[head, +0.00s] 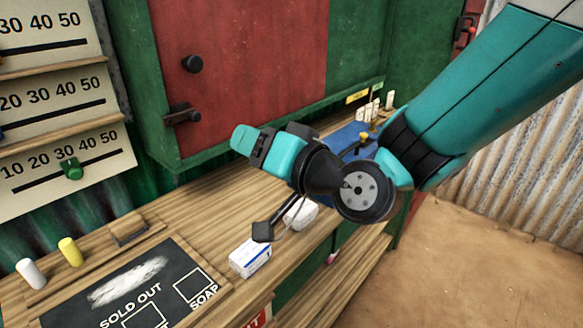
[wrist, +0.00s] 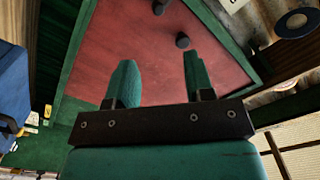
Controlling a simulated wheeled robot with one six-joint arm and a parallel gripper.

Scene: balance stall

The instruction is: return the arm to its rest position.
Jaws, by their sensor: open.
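My arm reaches in from the upper right in the head view, with the elbow and wrist bent over the wooden counter (head: 215,205). My gripper (head: 243,140) is in front of the red door (head: 245,70) of the green cabinet (head: 355,40), pointing to the left. In the wrist view my gripper (wrist: 158,78) shows two teal fingers apart, with nothing between them. The red door (wrist: 160,50) fills the space beyond the fingers. I cannot tell how far the fingertips are from the door.
Below the arm, a white-and-blue box (head: 250,258) and a white rounded object (head: 301,213) sit on the counter. A chalkboard (head: 125,290), a yellow cylinder (head: 70,251) and a white cylinder (head: 31,273) are at lower left. Slider scales (head: 65,165) hang left. Bare floor (head: 480,265) lies right.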

